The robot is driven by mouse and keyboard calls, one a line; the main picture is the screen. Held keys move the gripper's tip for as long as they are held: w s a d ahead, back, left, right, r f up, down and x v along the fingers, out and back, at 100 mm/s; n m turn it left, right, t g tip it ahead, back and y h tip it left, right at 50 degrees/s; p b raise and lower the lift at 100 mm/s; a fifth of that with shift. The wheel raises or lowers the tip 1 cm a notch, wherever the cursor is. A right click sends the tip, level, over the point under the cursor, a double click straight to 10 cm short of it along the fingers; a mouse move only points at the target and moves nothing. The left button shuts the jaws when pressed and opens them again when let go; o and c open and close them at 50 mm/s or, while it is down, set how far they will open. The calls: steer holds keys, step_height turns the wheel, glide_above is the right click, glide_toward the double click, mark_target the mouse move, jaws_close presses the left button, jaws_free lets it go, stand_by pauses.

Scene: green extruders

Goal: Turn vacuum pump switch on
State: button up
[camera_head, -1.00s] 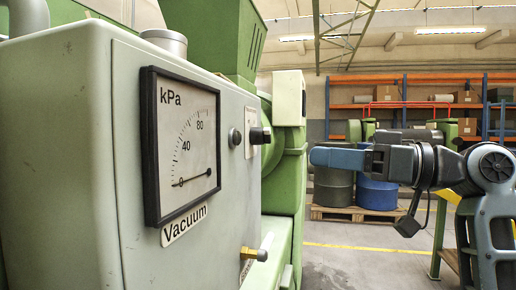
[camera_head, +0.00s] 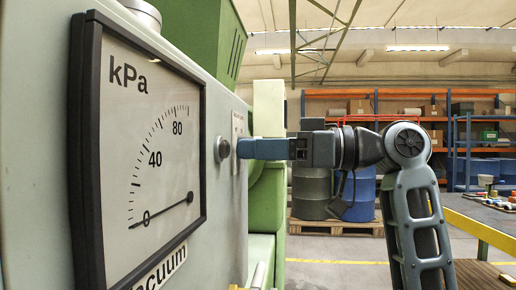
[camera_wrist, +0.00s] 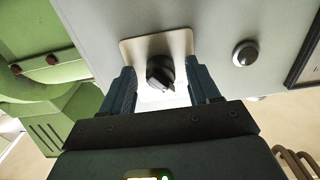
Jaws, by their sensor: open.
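The vacuum pump switch is a black rotary knob (camera_wrist: 160,72) on a pale plate (camera_wrist: 184,42) on the grey panel, in the wrist view. My gripper (camera_wrist: 160,88) is open, with one blue finger on each side of the knob. I cannot tell whether the fingers touch it. In the head view my gripper (camera_head: 243,148) reaches the panel from the right and hides the knob; part of the plate (camera_head: 238,122) shows above it. The vacuum gauge (camera_head: 150,130), marked kPa, has its needle near 0.
A round grey button (camera_head: 222,149) sits on the panel between gauge and gripper; it also shows in the wrist view (camera_wrist: 245,53). Green machine parts (camera_head: 268,200) stand behind. Drums (camera_head: 311,192) on a pallet and a table (camera_head: 480,222) are farther right. Open floor lies between.

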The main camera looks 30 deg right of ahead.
steer(key=shift+w+a, duration=0.1)
steer(key=shift+a, duration=0.1)
steer(key=c, duration=1)
